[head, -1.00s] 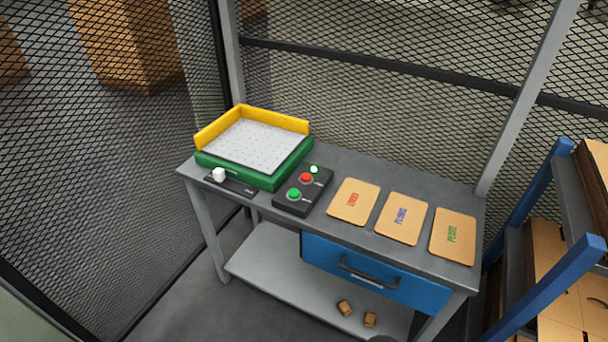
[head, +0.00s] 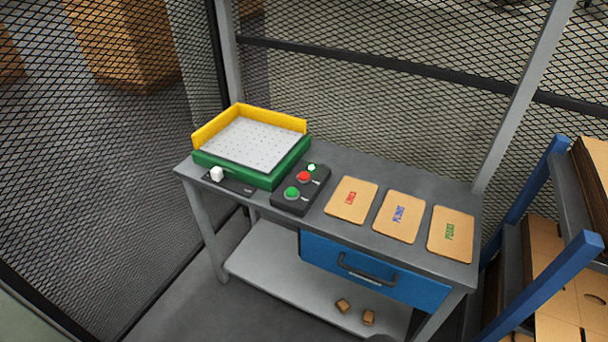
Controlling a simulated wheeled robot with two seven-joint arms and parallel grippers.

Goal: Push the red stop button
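The red stop button (head: 304,176) sits on a black control box (head: 289,205) on the grey table. A green button (head: 291,193) is on the same box, nearer the front. Neither of my grippers shows in the head view, and nothing touches the buttons. A small dark shape at the bottom edge is too cut off to identify.
The grey table (head: 330,160) also carries a green and yellow tray (head: 205,160), a white knob (head: 217,174) and three labelled cards (head: 399,217). A blue drawer (head: 400,276) is under the top. A blue-framed rack (head: 510,215) stands at the right, mesh fencing behind.

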